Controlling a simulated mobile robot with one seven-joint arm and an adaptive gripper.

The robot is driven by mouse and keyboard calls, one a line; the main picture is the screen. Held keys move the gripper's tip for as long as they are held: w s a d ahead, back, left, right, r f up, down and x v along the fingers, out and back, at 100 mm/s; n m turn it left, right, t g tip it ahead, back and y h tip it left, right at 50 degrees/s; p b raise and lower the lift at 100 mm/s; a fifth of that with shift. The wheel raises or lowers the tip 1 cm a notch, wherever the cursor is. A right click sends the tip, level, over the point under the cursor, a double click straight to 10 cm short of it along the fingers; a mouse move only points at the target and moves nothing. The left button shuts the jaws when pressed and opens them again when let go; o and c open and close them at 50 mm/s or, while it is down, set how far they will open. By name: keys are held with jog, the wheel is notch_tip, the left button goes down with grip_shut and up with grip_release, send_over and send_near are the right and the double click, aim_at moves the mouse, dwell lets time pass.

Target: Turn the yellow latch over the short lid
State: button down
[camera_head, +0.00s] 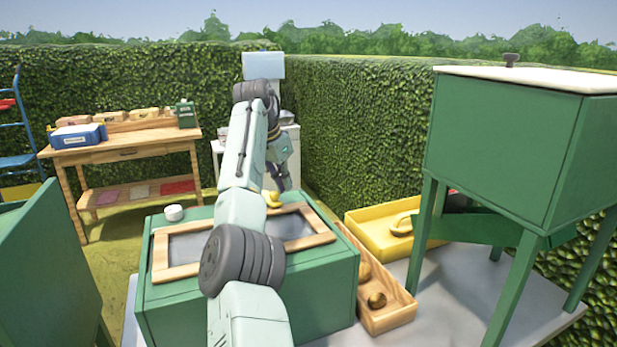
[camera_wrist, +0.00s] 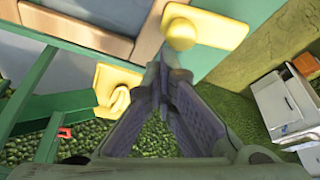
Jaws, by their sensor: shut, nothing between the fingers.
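The yellow latch (camera_head: 272,199) sits at the far edge of the green box (camera_head: 320,285), beside the wooden-framed lid (camera_head: 319,239) on the right. A second framed lid (camera_head: 176,271) lies to the left; my arm covers the middle between them, so I cannot tell which is shorter. My gripper (camera_head: 281,187) is shut and empty, just above and beside the latch. Its fingertips (camera_wrist: 170,68) appear close below the knob; contact cannot be told.
A wooden tray (camera_head: 390,318) and a yellow tray (camera_head: 366,236) lie to the right. A tall green stand (camera_head: 500,150) rises at the right. A wooden workbench (camera_head: 120,153) stands behind left.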

jog(key=shift+a, duration=0.2)
jog(key=shift+w+r+p, duration=0.15)
jog(key=shift+w+p, duration=0.15)
jog(key=shift+p, duration=0.2)
jog(key=shift+w+a+p, duration=0.15)
jog(key=shift+w+p, duration=0.15)
jog(key=shift+p, duration=0.1)
jog(key=shift+w+a, duration=0.1)
jog(key=shift+w, duration=0.05)
